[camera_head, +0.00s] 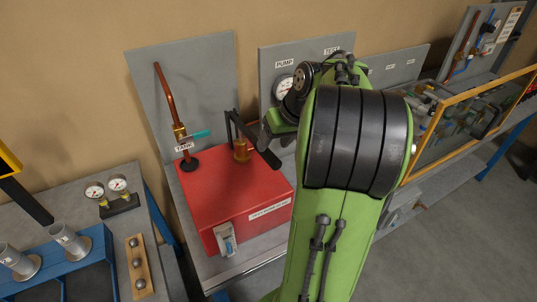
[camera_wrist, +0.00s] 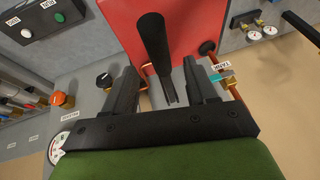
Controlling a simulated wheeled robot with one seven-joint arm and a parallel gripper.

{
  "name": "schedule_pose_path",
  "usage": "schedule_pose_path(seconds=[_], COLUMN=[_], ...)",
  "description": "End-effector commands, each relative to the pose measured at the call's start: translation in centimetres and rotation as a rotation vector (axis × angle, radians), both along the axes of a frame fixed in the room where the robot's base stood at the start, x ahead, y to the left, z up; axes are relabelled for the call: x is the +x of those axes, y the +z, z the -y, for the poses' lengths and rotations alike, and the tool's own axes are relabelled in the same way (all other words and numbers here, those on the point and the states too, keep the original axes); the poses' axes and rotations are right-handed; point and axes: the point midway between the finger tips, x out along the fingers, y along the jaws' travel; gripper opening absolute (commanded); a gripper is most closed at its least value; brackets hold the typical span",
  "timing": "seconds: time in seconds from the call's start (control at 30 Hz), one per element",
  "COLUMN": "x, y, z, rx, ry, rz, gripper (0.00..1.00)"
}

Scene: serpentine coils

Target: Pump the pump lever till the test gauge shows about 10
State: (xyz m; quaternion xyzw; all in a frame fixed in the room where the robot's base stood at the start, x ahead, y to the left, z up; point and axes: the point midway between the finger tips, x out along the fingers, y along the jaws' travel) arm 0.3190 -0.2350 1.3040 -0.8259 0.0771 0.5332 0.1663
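The red pump box (camera_head: 240,200) stands on the bench, with a brass fitting and a black pump lever (camera_head: 262,150) on top. In the head view the lever slopes down to the right. In the wrist view the lever (camera_wrist: 153,40) shows between the two fingers of my gripper (camera_wrist: 160,68). The fingers are apart, with a visible gap on each side of the lever. The pump gauge (camera_head: 284,87) is partly in view on the grey panel; its reading is too small to tell.
A copper pipe with a teal-handled valve (camera_head: 200,135), labelled TANK, rises left of the lever. Two small gauges (camera_head: 107,188) and metal cylinders (camera_head: 68,240) sit on the left bench. A yellow-framed case (camera_head: 470,100) stands at right. An orange knob (camera_wrist: 62,99) shows in the wrist view.

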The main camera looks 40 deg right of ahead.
Motion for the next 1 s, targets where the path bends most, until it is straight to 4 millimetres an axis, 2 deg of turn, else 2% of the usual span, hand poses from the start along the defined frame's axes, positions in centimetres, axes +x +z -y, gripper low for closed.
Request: schedule_pose_path(seconds=[0.03, 0.2, 0.33, 0.57, 0.67, 0.93, 1.0], x=[0.5, 1.9, 2.3, 2.4, 2.4, 2.4, 2.4], y=[-1.4, -4.2, -5.0, -5.1, -5.1, -5.0, -5.0], z=[-0.2, -0.3, -0.3, -0.3, -0.3, -0.3, -0.3], rx=[0.004, 0.002, -0.001, -0.001, -0.001, -0.001, -0.001], ry=[0.003, 0.001, 0.0, 0.0, 0.0, 0.0, 0.0], rz=[-0.004, -0.002, -0.001, 0.0, 0.0, 0.0, 0.0], gripper=[0.57, 0.57, 0.57, 0.57, 0.45, 0.03, 0.0])
